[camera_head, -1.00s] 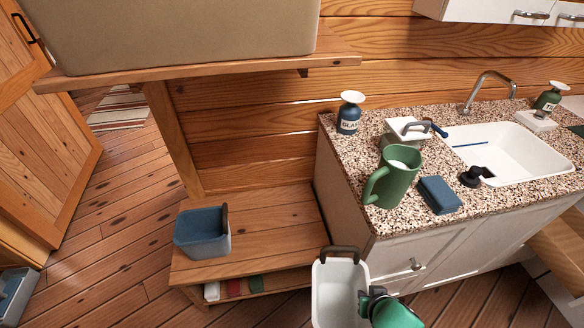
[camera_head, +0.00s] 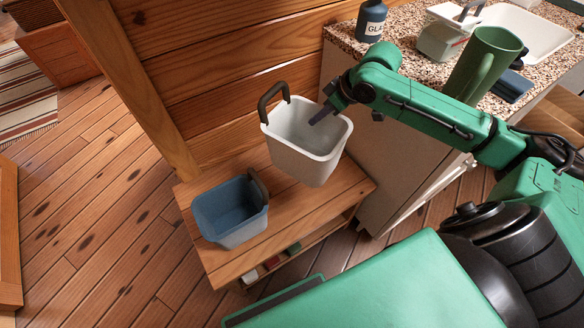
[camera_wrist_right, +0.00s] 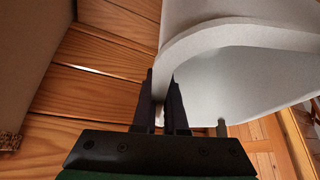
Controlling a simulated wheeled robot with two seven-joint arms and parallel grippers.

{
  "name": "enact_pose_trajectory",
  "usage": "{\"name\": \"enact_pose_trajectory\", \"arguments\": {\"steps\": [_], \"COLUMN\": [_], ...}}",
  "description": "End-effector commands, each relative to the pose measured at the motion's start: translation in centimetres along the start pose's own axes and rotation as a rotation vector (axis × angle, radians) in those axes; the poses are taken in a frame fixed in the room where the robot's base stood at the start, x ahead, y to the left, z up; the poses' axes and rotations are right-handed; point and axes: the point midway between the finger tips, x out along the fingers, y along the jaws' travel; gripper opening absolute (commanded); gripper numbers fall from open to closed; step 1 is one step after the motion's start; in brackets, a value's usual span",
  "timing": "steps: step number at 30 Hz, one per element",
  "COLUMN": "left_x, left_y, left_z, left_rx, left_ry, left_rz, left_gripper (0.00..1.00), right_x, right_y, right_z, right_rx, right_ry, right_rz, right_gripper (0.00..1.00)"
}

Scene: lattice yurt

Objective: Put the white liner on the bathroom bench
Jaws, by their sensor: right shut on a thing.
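The white liner (camera_head: 305,158) is a squarish open bin with a dark handle at its far left rim. My right gripper (camera_head: 322,113) is shut on its right rim; in the right wrist view the fingers (camera_wrist_right: 166,105) pinch the pale wall of the liner (camera_wrist_right: 225,85). The liner appears over the right part of the wooden bench (camera_head: 232,262), slightly tilted; whether its base touches the bench is hard to tell. A similar blue-grey bin (camera_head: 230,212) with a dark handle stands on the bench's left part, beside the liner. My left gripper is not in view.
A wooden post (camera_head: 130,90) rises behind the bench.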

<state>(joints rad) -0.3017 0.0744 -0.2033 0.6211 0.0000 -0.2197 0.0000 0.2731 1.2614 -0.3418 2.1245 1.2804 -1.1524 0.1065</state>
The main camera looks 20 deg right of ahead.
Motion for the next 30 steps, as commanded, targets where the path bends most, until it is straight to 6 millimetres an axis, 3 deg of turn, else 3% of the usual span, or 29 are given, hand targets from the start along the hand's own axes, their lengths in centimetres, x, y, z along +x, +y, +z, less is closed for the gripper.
{"name": "enact_pose_trajectory", "arguments": {"steps": [7,12,21,30], "left_x": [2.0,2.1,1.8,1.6], "left_y": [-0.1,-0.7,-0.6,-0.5], "left_z": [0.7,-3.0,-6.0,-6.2], "left_rx": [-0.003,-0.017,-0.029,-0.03], "left_ry": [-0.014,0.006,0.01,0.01], "left_rz": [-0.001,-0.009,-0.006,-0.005], "left_gripper": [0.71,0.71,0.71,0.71], "right_x": [7.4,11.9,16.3,16.5], "right_y": [0.2,0.5,0.7,0.8], "right_z": [4.4,6.9,9.5,9.6], "right_rx": [0.005,0.005,0.003,0.002], "right_ry": [-0.005,-0.002,-0.001,-0.002], "right_rz": [-0.005,-0.004,-0.002,-0.001], "right_gripper": [0.0,0.0,0.0,0.0]}}
